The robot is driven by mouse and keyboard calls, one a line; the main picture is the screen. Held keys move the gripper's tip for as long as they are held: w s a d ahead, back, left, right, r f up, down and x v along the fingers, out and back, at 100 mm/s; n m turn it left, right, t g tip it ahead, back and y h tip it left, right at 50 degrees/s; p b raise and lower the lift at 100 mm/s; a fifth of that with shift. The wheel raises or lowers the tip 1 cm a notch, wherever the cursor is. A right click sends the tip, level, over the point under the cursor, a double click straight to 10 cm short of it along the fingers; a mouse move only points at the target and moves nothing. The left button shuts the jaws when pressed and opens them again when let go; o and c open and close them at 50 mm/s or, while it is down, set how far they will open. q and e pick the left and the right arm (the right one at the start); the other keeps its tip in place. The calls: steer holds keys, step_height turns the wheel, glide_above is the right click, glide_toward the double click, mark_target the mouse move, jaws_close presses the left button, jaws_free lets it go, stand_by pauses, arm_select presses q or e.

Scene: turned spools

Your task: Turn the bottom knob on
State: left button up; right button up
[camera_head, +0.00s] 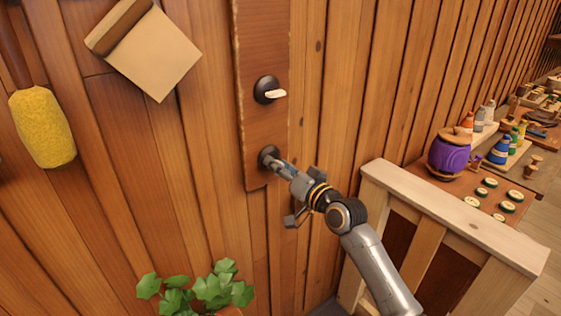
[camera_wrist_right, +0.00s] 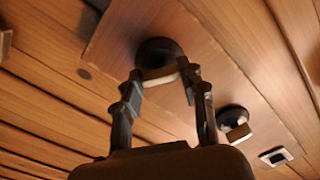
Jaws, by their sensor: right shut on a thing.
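A tall brown board (camera_head: 262,45) on the plank wall carries dark round knobs with pale handles. The upper knob (camera_head: 268,90) has its handle pointing right. The bottom knob (camera_head: 268,157) is partly covered by my right gripper (camera_head: 284,168), which reaches it from the lower right. In the right wrist view, the bottom knob (camera_wrist_right: 158,50) sits between the two fingertips of the right gripper (camera_wrist_right: 160,80). The fingers are shut on its pale handle (camera_wrist_right: 160,74), one at each end. The upper knob (camera_wrist_right: 232,118) is also there, to the lower right. My left gripper is not in view.
A leafy plant (camera_head: 200,290) is below the board.

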steer(key=shift+r+m+p, duration=0.1)
steer(key=shift+m+p, duration=2.35)
steer(key=shift+m, duration=3.25)
steer(key=o, duration=1.1)
steer(key=shift+o, duration=0.2)
steer(key=shift+s, duration=0.1)
steer(key=v, duration=1.2)
